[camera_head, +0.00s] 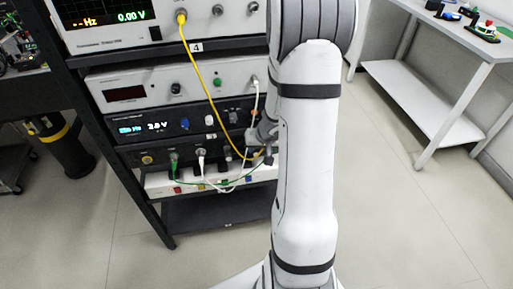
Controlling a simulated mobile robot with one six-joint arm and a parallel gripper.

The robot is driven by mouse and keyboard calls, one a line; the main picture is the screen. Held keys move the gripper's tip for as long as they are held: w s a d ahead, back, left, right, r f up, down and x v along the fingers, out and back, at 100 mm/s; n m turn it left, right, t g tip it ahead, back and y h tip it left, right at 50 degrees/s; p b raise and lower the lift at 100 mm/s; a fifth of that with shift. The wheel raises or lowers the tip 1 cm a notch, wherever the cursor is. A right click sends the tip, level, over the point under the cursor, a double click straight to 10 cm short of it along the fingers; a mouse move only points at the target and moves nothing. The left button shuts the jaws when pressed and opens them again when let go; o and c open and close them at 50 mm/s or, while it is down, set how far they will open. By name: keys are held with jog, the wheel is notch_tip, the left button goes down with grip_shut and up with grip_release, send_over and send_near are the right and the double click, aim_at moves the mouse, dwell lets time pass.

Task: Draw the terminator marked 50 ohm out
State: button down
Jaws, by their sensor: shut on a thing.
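My gripper (262,152) is at the right end of the front of the dark grey lower unit (131,158) in the rack. It is shut on a small part there, which I take to be the terminator. My arm and gripper hide most of this part, and no 50 ohm marking can be read. I cannot tell whether the part is still seated in its socket.
A yellow cable (196,65) hangs from the top instrument (105,25) down beside my gripper. White (202,165) and green (175,168) cables run along the lower units. A white table (445,38) stands at the right. The floor (385,210) between is clear.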

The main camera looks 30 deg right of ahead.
jog(key=shift+s, duration=0.15)
jog(key=shift+s+a+r, duration=0.1)
jog(key=shift+s+a, duration=0.1)
jog(key=shift+s, duration=0.35)
jog(key=shift+s+a, duration=0.15)
jog(key=shift+s, duration=0.4)
